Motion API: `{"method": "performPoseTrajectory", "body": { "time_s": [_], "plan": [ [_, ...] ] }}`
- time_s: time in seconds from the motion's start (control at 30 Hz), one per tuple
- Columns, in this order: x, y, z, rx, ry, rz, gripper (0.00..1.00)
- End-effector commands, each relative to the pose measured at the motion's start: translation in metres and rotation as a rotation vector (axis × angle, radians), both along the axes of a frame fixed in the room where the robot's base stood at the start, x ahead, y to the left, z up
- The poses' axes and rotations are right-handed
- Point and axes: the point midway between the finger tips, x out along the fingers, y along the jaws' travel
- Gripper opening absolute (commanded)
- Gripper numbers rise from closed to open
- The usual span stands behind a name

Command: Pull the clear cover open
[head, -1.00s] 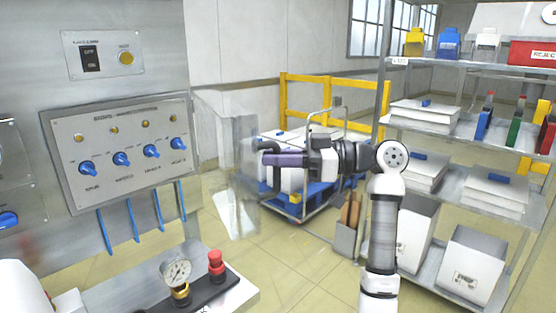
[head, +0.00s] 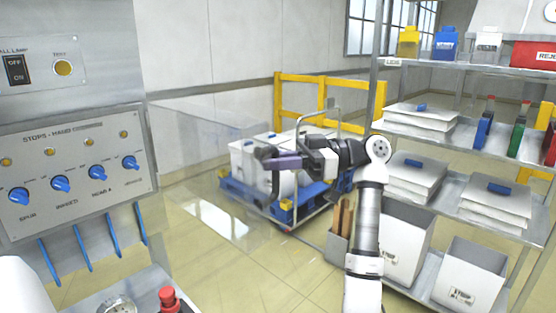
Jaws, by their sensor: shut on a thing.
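The clear cover (head: 205,150) is a see-through sheet, swung out from the right edge of the grey control panel (head: 75,165). The floor and wall show through it, and its outline is faint. A dark bar-shaped handle (head: 275,182) is at its far right edge. My gripper (head: 270,158), with purple-grey fingers, reaches in from the right and is shut on the handle. The knobs on the panel are uncovered in this view.
A red button (head: 169,298) and a gauge (head: 117,306) stand on the ledge at the bottom. Behind the gripper is a blue pallet (head: 240,192) with white boxes. A metal shelf rack (head: 440,192) stands close on the right. Tiled floor between panel and pallet is open.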

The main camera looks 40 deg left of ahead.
Motion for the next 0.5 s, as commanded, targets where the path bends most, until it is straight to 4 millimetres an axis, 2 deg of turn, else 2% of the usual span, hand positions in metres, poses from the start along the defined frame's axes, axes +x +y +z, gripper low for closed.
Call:
{"method": "performPoseTrajectory", "body": {
  "time_s": [0.3,0.33,0.43,0.5],
  "plan": [
    [-0.0015,0.0019,-0.0010,-0.005,-0.003,0.003,0.00],
    [-0.0015,0.0019,-0.0010,-0.004,-0.003,0.003,0.17],
    [-0.0013,0.0016,-0.0009,-0.003,-0.003,0.003,0.30],
    [-0.0012,0.0013,-0.0007,-0.003,-0.002,0.003,0.32]
  ]
}}
